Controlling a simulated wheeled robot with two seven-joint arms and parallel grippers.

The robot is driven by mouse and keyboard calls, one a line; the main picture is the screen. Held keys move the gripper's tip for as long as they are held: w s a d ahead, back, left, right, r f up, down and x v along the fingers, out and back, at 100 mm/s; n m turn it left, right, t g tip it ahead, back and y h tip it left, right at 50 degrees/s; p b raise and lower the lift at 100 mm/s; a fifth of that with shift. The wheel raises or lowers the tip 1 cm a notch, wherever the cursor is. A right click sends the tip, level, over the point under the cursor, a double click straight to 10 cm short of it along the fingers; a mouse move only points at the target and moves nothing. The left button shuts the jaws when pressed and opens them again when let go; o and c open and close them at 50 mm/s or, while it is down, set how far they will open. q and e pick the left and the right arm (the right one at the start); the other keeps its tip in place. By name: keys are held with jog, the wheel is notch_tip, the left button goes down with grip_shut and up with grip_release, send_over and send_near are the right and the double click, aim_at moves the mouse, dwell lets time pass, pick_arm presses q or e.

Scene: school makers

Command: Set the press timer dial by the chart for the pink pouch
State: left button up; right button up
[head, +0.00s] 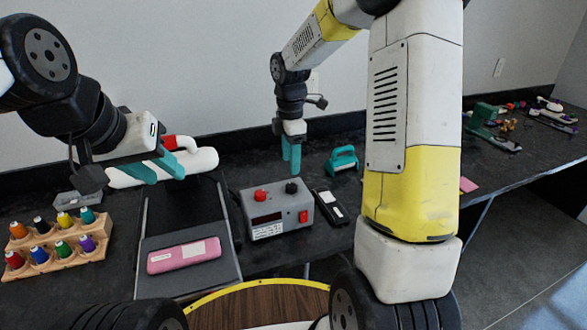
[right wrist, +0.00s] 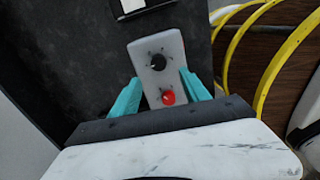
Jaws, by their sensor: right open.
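The grey timer box (head: 277,212) stands on the dark bench with a black dial (head: 292,188) and a red button (head: 260,195) on top. Its front has a dark display, a red switch and a white label too small to read. The pink pouch (head: 184,257) lies on the grey press plate (head: 215,278). My right gripper (head: 290,157) points down above the box, open and empty. In the right wrist view the black dial (right wrist: 157,62) and red button (right wrist: 168,97) show between and ahead of its teal fingers. My left gripper (head: 155,170) is open and empty above the press.
A wooden rack (head: 60,250) of colourful spools stands at the left.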

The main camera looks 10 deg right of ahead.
aim_at(291, 185)
jog(key=shift+w+d+f, duration=0.1)
jog(key=shift+w+f, duration=0.1)
jog(key=shift+f, duration=0.6)
notch_tip(291, 185, down, 7)
jog(key=shift+c, duration=0.4)
grip_shut()
